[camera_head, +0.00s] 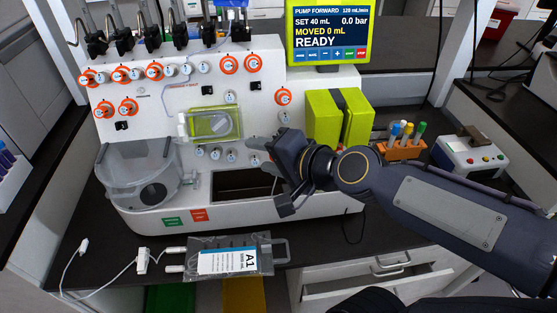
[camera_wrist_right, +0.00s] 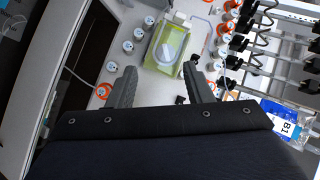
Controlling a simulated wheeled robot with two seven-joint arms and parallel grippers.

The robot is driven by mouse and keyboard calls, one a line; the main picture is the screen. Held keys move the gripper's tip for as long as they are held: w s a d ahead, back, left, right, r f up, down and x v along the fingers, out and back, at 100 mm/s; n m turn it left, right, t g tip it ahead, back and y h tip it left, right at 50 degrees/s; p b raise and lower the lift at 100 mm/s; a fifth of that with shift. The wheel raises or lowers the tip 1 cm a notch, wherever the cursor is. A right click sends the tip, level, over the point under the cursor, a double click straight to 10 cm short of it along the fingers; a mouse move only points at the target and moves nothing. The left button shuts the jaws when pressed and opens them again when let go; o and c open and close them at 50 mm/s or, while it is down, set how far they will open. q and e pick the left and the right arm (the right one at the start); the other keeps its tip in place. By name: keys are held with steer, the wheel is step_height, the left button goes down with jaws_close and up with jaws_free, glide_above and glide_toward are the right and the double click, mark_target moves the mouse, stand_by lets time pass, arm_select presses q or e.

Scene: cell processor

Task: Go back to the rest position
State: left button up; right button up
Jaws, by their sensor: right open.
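My right gripper (camera_head: 262,157) reaches in from the right in the head view, in front of the white cell processor (camera_head: 190,92). Its two grey fingers are apart with nothing between them, as the right wrist view (camera_wrist_right: 161,88) also shows. The green-backed clear chamber (camera_head: 211,123) on the front panel is left of the fingers; in the wrist view it lies beyond the fingertips (camera_wrist_right: 167,45). My right arm hides part of the machine's lower right front. My left gripper is not in view.
A bag labelled A1 (camera_head: 228,261) lies at the counter's front edge. A green box (camera_head: 324,117), an orange tube rack (camera_head: 402,150) and a small control box (camera_head: 469,153) stand to the right. A drawer (camera_head: 378,285) below is partly open. A screen (camera_head: 328,29) reads READY.

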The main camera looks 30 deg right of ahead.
steer(key=shift+s+f, duration=0.1)
steer(key=shift+s, duration=0.05)
stand_by(0.4)
steer(key=s+d+f+n+g+h, duration=0.1)
steer(key=s+f+n+g, duration=0.5)
steer(key=s, duration=0.8)
step_height(320, 180, down, 4)
steer(key=d+n, duration=0.1)
steer(key=n, duration=0.3)
steer(key=shift+r+g, duration=0.15)
steer(key=shift+g, duration=0.25)
steer(key=shift+w+a, duration=0.1)
steer(key=shift+w, duration=0.05)
